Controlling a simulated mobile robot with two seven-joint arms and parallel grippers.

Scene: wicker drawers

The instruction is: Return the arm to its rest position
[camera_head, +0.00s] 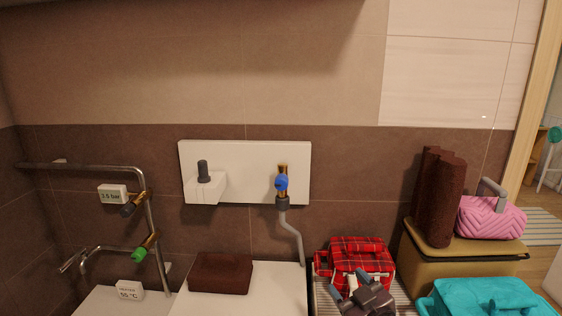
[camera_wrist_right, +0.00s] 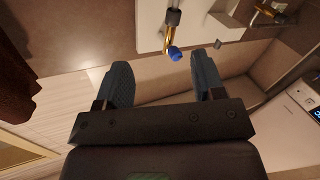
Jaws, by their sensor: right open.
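My right gripper (camera_head: 356,284) shows at the bottom of the head view, in front of a red plaid bag (camera_head: 362,258). It covers part of the bag, and I cannot tell whether they touch. In the right wrist view my right gripper (camera_wrist_right: 160,82) has its two dark fingers wide apart with nothing held between them. The blue valve knob (camera_wrist_right: 175,53) shows beyond the fingers, apart from them. My left gripper is not in view.
A white wall panel carries the blue-handled valve (camera_head: 281,183) and a grey pipe. A folded brown towel (camera_head: 220,273) lies on a white top. At right are rolled brown towels (camera_head: 440,197), a pink bag (camera_head: 490,217), an olive box (camera_head: 460,267) and a turquoise case (camera_head: 488,297).

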